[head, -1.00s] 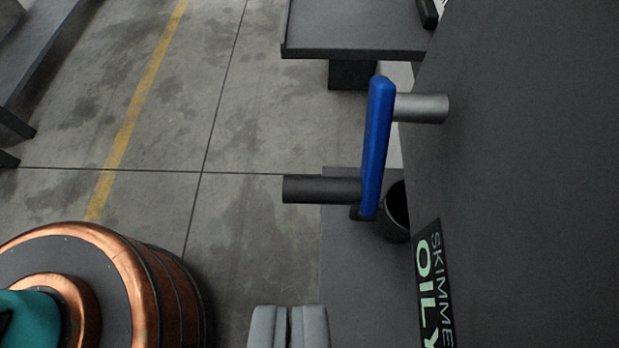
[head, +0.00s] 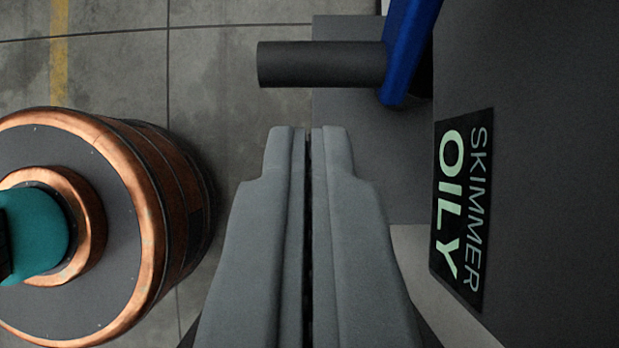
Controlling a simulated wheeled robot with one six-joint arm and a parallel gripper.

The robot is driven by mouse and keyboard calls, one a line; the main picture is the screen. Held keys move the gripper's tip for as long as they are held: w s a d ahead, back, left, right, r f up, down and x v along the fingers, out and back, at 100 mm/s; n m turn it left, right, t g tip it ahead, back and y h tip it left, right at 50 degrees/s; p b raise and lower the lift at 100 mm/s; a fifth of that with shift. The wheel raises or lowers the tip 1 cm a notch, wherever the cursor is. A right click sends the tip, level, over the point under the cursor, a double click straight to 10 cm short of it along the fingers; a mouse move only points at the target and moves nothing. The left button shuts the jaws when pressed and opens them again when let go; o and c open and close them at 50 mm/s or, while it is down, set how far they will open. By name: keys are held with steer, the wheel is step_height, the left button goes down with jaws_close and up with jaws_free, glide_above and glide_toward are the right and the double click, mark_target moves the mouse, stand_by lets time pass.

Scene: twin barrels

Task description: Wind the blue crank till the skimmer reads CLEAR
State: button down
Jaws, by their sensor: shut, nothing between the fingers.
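The blue crank arm (head: 408,50) is at the top right of the head view, cut off by the top edge. Its dark grey cylindrical handle (head: 320,64) sticks out to the left from the arm's lower end. My gripper (head: 308,130) is shut and empty. Its fingertips show just below the handle in the picture, apart from it. The skimmer sign (head: 462,210) on the dark panel at the right reads "SKIMMER OILY" in pale green and white letters, turned sideways.
A copper-banded barrel (head: 140,190) with a dark top and a teal part (head: 32,232) stands at the left. The dark panel (head: 550,130) fills the right side.

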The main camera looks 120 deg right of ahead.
mark_target(308, 85)
steer(key=shift+a+x, duration=0.2)
steer(key=shift+x, duration=1.55)
steer(key=shift+w+a+f+t+y, duration=0.1)
steer(key=shift+w+t+y, duration=0.15)
steer(key=shift+y, duration=0.25)
steer(key=shift+f+t+y, duration=0.4)
steer(key=shift+t+y, duration=0.05)
steer(key=shift+y, duration=0.15)
steer(key=shift+w+a+f+t+y, duration=0.1)
steer(key=shift+a+f+t+y, duration=0.1)
steer(key=shift+f+t+y, duration=0.25)
steer(key=shift+w+a+f+t+y, duration=0.15)
steer(key=shift+a+t+y, duration=0.1)
steer(key=shift+y, duration=0.4)
steer(key=t+y, duration=0.1)
steer(key=w+a+f+t+y, duration=0.1)
steer(key=y, duration=0.1)
steer(key=shift+a+f, duration=0.15)
steer(key=shift+w+a, duration=0.15)
steer(key=shift+a, duration=0.1)
steer(key=shift+a+f, duration=0.1)
steer(key=v, duration=1.2)
